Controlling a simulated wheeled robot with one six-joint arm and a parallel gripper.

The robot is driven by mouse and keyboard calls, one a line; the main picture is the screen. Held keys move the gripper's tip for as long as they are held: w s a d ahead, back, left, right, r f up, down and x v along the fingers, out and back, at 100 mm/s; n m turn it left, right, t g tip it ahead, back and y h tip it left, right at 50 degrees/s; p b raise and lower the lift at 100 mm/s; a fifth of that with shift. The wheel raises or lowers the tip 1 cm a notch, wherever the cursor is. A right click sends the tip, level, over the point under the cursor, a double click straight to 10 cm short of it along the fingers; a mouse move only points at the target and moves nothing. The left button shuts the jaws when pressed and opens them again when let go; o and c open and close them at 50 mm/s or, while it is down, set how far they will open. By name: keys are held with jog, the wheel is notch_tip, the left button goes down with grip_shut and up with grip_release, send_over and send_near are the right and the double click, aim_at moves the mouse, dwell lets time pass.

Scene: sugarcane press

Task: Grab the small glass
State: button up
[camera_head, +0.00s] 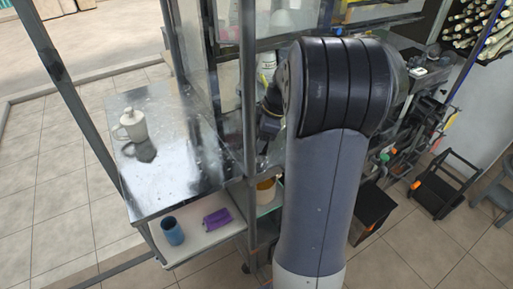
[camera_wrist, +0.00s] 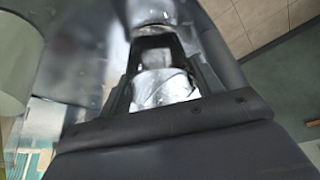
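In the wrist view my gripper (camera_wrist: 163,75) fills the middle, with dark finger parts on the left and right. A pale, shiny, see-through-looking patch (camera_wrist: 167,88) shows between them. I cannot tell whether it is a glass or a metal surface behind, nor whether the fingers touch anything. In the head view my arm covers much of the middle, and the gripper's fingertips cannot be made out. I cannot clearly identify a small glass in either view.
A white lidded mug (camera_head: 131,125) stands on the metal counter (camera_head: 185,170). A blue cup (camera_head: 172,231) and a purple item (camera_head: 217,219) are on the shelf (camera_head: 205,240) below. Metal posts (camera_head: 249,95) and glass panels surround the stand. A black stool (camera_head: 440,185) stands at right.

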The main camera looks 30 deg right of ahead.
jog(key=c, duration=0.5)
jog(key=shift+o, duration=0.2)
jog(key=shift+r, duration=0.2)
